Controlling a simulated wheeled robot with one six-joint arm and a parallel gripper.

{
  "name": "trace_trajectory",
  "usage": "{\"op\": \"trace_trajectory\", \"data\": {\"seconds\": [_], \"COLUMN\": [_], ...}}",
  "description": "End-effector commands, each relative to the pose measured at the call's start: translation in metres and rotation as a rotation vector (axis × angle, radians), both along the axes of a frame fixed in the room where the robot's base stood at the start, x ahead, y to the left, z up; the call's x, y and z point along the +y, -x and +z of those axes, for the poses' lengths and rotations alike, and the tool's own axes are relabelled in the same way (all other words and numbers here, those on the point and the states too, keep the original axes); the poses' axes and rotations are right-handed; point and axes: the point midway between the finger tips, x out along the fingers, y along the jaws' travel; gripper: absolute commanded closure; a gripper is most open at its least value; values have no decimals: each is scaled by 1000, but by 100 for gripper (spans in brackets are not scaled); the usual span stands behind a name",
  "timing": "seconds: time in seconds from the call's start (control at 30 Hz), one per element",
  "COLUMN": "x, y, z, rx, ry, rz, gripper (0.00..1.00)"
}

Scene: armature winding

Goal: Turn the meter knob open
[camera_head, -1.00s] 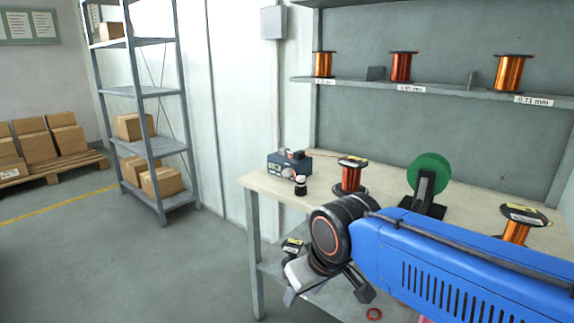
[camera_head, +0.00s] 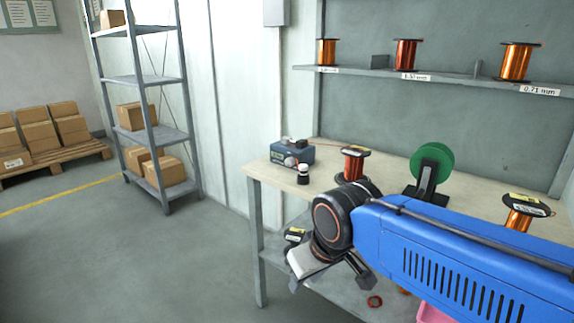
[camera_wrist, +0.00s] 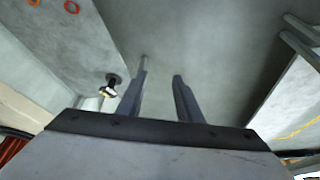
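A small blue-grey box (camera_head: 293,153), which looks like the meter, stands at the left back of the workbench (camera_head: 330,188). Its front carries small round details too small to tell apart, so the knob's setting cannot be read. My gripper (camera_head: 330,289) hangs beyond the bench's front edge, pointing down, below and in front of the meter and not touching it. In the wrist view my gripper (camera_wrist: 161,68) has its two fingers apart with nothing between them. The meter is not recognisable in the wrist view.
A small black-and-white item (camera_head: 303,174) stands before the meter. A copper spool (camera_head: 353,164) and a green reel (camera_head: 431,162) stand farther right. Another spool (camera_head: 521,213) is at the right. A lower shelf (camera_head: 335,296) holds small items.

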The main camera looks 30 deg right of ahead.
Motion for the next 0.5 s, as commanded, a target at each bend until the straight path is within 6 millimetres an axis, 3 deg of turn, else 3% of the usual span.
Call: {"op": "trace_trajectory", "data": {"seconds": [0.17, 0.5], "x": [-12, -62], "y": [-8, -45], "z": [-4, -4], "rx": [71, 243], "ry": [56, 333], "rz": [-35, -201], "gripper": [67, 67]}}
